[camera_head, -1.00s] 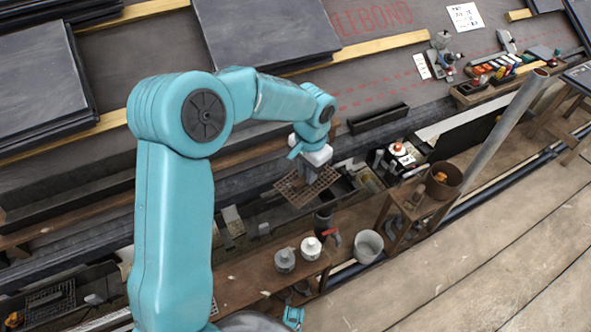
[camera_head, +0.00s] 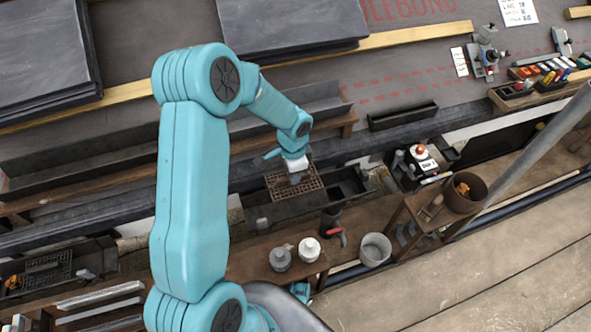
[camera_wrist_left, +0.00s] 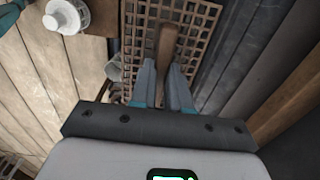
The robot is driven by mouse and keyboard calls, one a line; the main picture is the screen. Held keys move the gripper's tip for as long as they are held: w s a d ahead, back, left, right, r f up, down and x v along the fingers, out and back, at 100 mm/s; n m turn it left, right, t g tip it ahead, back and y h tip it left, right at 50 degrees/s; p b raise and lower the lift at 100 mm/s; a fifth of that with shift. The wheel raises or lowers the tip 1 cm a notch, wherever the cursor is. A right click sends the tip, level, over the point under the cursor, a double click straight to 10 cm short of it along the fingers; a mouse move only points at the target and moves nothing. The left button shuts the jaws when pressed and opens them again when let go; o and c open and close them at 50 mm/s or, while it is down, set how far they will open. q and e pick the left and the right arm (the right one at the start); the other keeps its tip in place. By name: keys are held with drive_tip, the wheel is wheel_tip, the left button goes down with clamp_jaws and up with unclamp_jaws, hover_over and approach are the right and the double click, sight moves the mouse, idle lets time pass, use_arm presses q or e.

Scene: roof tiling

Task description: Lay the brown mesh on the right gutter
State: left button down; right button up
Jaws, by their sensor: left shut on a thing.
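The brown mesh (camera_head: 270,184) is a small rectangular grid held by my left gripper (camera_head: 295,176). In the left wrist view the mesh (camera_wrist_left: 205,22) lies beyond the fingertips, and the gripper (camera_wrist_left: 166,78) is shut on its brown upright grip (camera_wrist_left: 167,45). The right gutter looks to be the dark trough (camera_head: 350,187) under and beside the mesh. The mesh overlaps the trough's left part in the head view. I cannot tell whether it touches the rim.
A left trough (camera_head: 90,262) holds a dark mesh. White-topped cans (camera_head: 308,249), a grey bucket (camera_head: 375,249) and a red-handled tool (camera_head: 336,232) stand in front of the right trough. A brown pot (camera_head: 465,190) is at right. Slates (camera_head: 290,25) lie behind.

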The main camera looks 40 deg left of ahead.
use_arm(q)
wheel_tip(320, 180, down, 9)
drive_tip(key=b, duration=0.6)
drive_tip(key=shift+r, duration=0.2)
drive_tip(key=shift+f+b, duration=0.7)
drive_tip(key=shift+b, duration=0.1)
idle(0.6)
drive_tip(key=c, duration=0.6)
unclamp_jaws()
